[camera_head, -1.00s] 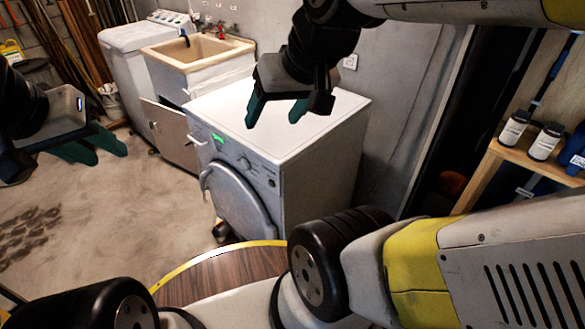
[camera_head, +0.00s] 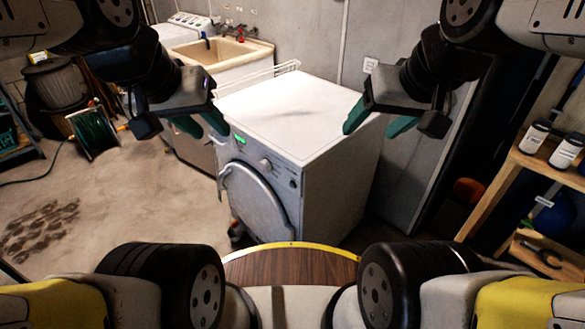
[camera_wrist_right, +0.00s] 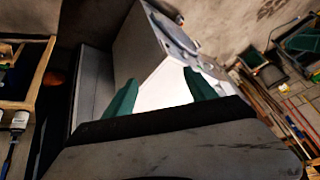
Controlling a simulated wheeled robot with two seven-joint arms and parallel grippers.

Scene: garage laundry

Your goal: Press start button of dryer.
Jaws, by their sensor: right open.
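The white dryer (camera_head: 300,110) stands in the middle of the head view, its round door (camera_head: 256,203) facing front left. Its front panel carries a lit green display (camera_head: 240,140), a round knob (camera_head: 265,163) and a small dark round control (camera_head: 292,183). Which one is the start button is too small to tell. My left gripper (camera_head: 203,124) is open and empty, in front of the panel's left end in the picture. My right gripper (camera_head: 376,120) is open and empty at the dryer's right side; its green fingers also show in the right wrist view (camera_wrist_right: 160,98).
A utility sink (camera_head: 215,52) stands behind the dryer, with a wire rack (camera_head: 270,72) between. A wooden shelf (camera_head: 545,165) with bottles is at the right. A hose reel (camera_head: 92,130) stands at the left.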

